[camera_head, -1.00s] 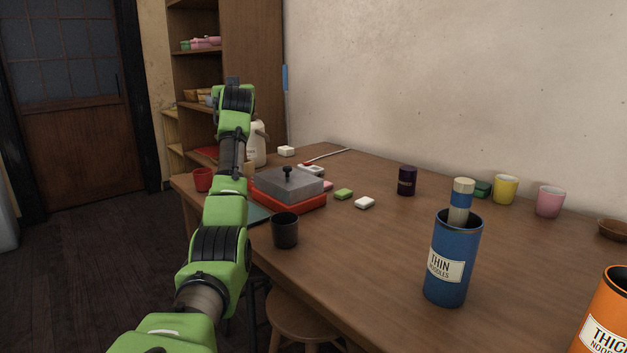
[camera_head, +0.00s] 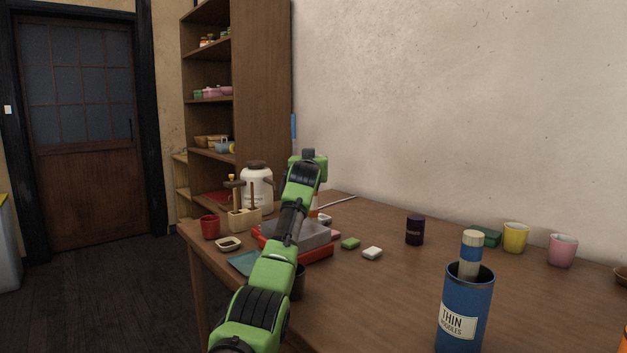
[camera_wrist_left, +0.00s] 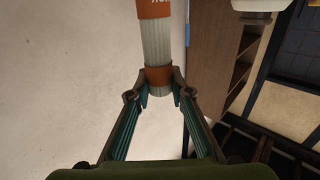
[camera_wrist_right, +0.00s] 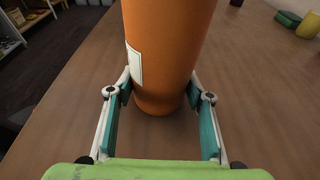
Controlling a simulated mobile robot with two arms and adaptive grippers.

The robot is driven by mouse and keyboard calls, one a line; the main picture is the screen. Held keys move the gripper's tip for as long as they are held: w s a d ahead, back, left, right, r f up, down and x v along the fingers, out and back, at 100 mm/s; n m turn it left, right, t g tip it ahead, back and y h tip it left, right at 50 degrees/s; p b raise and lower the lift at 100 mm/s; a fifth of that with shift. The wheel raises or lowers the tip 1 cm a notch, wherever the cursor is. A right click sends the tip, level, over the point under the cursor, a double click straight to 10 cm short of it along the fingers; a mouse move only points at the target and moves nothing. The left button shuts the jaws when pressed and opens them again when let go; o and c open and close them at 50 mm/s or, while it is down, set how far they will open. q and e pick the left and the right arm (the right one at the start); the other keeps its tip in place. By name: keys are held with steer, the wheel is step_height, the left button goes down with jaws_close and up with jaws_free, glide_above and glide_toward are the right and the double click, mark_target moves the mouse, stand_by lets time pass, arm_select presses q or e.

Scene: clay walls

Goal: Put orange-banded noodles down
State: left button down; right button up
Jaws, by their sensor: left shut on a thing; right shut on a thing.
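My left gripper (camera_wrist_left: 157,92) is shut on the orange-banded noodles (camera_wrist_left: 157,45), a pale bundle with orange-brown bands. In the head view my left arm reaches over the table's far left part, and a small orange and white bit (camera_head: 314,212) shows beside it. My right gripper (camera_wrist_right: 160,95) is shut on the orange canister (camera_wrist_right: 168,45), which stands on or just above the wooden table (camera_wrist_right: 75,110). In the head view only a sliver of this canister (camera_head: 624,338) shows. The blue "THIN NOODLES" canister (camera_head: 468,305) stands upright with a blue-banded bundle (camera_head: 471,252) in it.
A grey-lidded red box (camera_head: 325,250), green and white blocks, a wooden utensil holder (camera_head: 244,218), a red cup (camera_head: 210,227) and a white jug (camera_head: 257,188) crowd the far left. A dark jar (camera_head: 415,230) and yellow and pink cups stand along the wall. The middle tabletop is clear.

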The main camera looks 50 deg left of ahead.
arm_select(q)
step_height(320, 180, down, 4)
stand_by(0.4)
steer(key=c, duration=1.8)
jaws_free()
steer(key=shift+f, duration=0.1)
steer(key=shift+c, duration=0.2)
steer(key=v, duration=0.6)
steer(key=shift+s+d, duration=0.2)
steer(key=shift+d, duration=0.05)
steer(key=shift+o, duration=0.7)
steer(key=shift+v, duration=2.3)
steer(key=x, duration=1.1)
steer(key=shift+w+a, duration=0.15)
steer(key=shift+a, duration=0.1)
